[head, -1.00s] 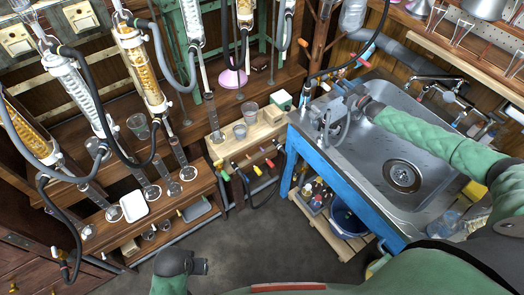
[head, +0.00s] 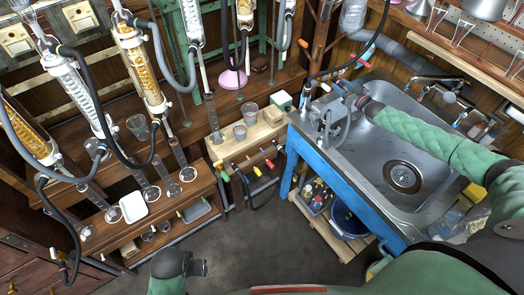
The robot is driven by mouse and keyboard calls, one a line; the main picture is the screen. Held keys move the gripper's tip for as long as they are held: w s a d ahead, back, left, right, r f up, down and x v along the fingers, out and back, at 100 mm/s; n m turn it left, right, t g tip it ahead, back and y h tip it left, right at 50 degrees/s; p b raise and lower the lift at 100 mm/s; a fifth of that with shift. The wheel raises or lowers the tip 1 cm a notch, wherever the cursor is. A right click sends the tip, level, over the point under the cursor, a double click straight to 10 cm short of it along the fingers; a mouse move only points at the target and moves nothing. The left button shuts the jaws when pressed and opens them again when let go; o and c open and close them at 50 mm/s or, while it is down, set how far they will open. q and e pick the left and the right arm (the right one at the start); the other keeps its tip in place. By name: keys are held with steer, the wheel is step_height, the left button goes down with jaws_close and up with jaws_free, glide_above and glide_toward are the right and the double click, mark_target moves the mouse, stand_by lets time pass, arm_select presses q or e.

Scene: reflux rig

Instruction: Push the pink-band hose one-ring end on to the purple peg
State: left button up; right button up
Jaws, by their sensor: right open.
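My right gripper (head: 331,122) is open over the left rim of the steel sink (head: 365,150), with its green-sleeved arm coming from the right. My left gripper (head: 199,268) is low in the picture above the floor, and its jaw state is unclear. A dark hose (head: 265,195) hangs in a loop below the wooden bench front, near several coloured pegs (head: 257,170). Another dark hose (head: 383,25) drops from the top toward the sink's back left corner. No pink band or one-ring end can be made out, and I cannot pick out the purple peg.
Glass columns (head: 140,68) with hoses stand at left over wooden shelves with several cylinders. A wooden block (head: 265,128) with beakers is left of the sink. A blue bucket (head: 350,220) stands under the sink frame (head: 345,185). The floor (head: 270,250) in front is clear.

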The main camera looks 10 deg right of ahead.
mark_target(343, 87)
steer(key=shift+c, duration=0.4)
stand_by(0.3)
jaws_close()
steer(key=shift+p+v, duration=1.3)
steer(key=shift+v, duration=1.7)
steer(key=shift+r, duration=0.1)
